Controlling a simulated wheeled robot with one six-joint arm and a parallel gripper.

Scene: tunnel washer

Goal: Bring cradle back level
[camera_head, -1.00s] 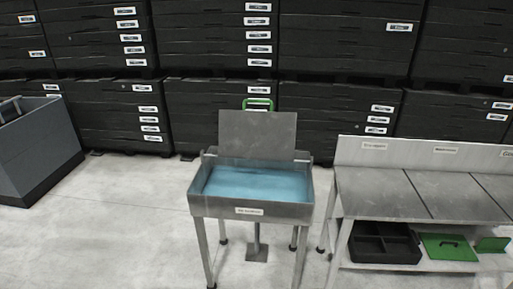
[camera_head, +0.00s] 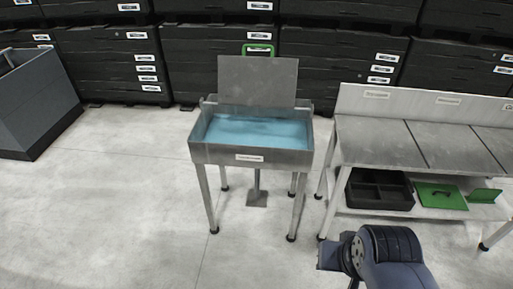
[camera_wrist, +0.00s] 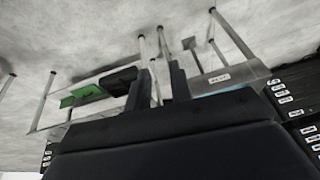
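A grey metal washer basin (camera_head: 250,156) on legs stands mid-picture in the head view, with blue liquid (camera_head: 257,132) inside. A flat grey plate (camera_head: 257,80), perhaps the cradle, stands steeply tilted up above the basin's back part. A green handle (camera_head: 258,46) shows just above its top edge. The wrist view is upside down and shows the basin's labelled front (camera_wrist: 217,78) at the right. My gripper (camera_wrist: 160,68) shows there with its two dark fingers apart and nothing seen between them. It is hidden in the head view.
A grey workbench (camera_head: 383,141) stands right of the basin, with a black divided tray (camera_head: 380,203) and green pieces (camera_head: 441,197) on its lower shelf. A grey bin (camera_head: 38,104) is at the left. Black drawer cabinets (camera_head: 216,66) line the back. The floor in front is clear.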

